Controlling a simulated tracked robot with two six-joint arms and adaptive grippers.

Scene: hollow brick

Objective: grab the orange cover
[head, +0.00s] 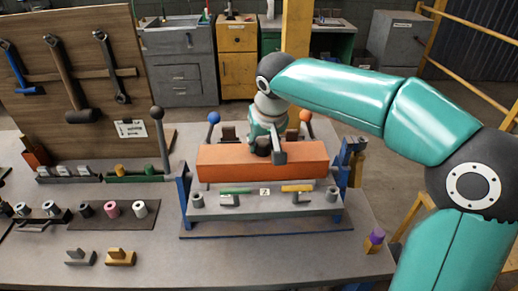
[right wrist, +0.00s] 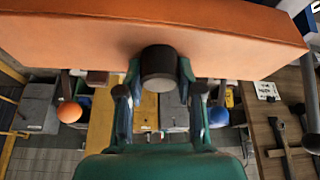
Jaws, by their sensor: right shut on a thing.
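The orange cover (head: 222,163) is a long block lying level across the fixture (head: 262,224) on the bench. My right gripper (head: 265,150) comes from behind and is shut on the cover's dark round knob. In the right wrist view, the gripper (right wrist: 160,88) has its fingers on both sides of the knob (right wrist: 160,66), and the cover (right wrist: 230,35) fills the top. I cannot tell whether the cover touches the fixture below it. My left gripper is not in view.
Blue ball-topped (head: 214,117) and orange ball-topped (head: 305,116) posts stand behind the cover. A grey lever (head: 158,135) and tool board (head: 70,75) are at the left. Small rollers (head: 112,209) and blocks (head: 120,257) lie left of the fixture. The bench front is mostly clear.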

